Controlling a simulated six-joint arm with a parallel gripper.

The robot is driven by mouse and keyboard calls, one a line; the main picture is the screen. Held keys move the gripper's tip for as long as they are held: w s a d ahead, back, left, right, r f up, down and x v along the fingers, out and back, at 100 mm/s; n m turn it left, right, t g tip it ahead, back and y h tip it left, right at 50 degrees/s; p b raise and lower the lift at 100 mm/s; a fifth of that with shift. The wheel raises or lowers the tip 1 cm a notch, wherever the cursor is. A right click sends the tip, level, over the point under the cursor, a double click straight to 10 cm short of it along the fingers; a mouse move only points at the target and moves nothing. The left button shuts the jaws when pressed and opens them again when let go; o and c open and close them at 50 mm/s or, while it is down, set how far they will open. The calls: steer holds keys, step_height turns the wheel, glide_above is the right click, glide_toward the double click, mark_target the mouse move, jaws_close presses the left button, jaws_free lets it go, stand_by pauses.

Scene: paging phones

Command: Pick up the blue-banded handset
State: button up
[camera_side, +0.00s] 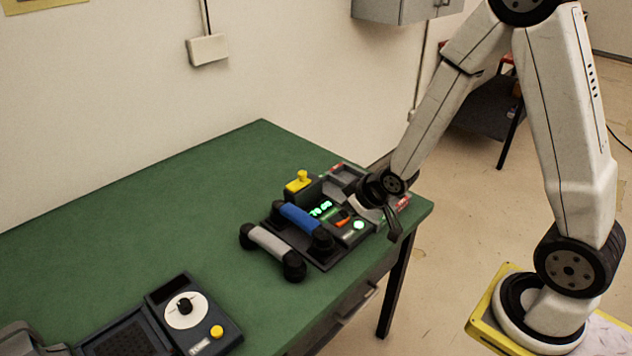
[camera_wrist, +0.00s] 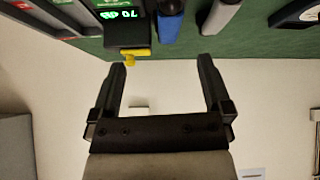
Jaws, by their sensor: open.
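The blue-banded handset (camera_side: 301,217) has a blue grip and black ends. In the side view it lies across the dark phone base (camera_side: 320,262), behind a grey-banded handset (camera_side: 270,243). In the wrist view the blue-banded handset (camera_wrist: 169,27) is at the top, partly cut off, beyond the fingertips, with the grey-banded handset (camera_wrist: 222,14) to its right. My gripper (camera_side: 377,219) is at the right end of the base, near the green-lit panel, apart from the blue-banded handset. The wrist view shows my gripper (camera_wrist: 162,62) open, with nothing between its fingers.
A yellow knob (camera_side: 299,182) stands on a box behind the handset; it also shows in the wrist view (camera_wrist: 135,53). A dial unit (camera_side: 184,310) sits at the front left of the green table (camera_side: 140,215). The wall rises behind.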

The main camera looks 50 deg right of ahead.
mark_target(302, 215)
steer(key=w+f+t+y, duration=0.1)
steer(key=w+f+t, duration=0.1)
steer(key=w+f, duration=0.1)
steer(key=shift+w+d+f+n+t, duration=0.1)
steer(key=shift+w+f+n+t, duration=0.15)
steer(key=shift+w+n+t, duration=0.2)
steer(key=shift+w+f+t+y, duration=0.55)
steer(key=shift+t+y, duration=0.05)
steer(key=shift+t, duration=0.25)
steer(key=shift+w, duration=0.1)
steer(key=shift+x, duration=1.25)
steer(key=shift+a+x, duration=0.2)
steer(key=shift+x, duration=2.35)
steer(key=shift+f, duration=0.2)
jaws_close()
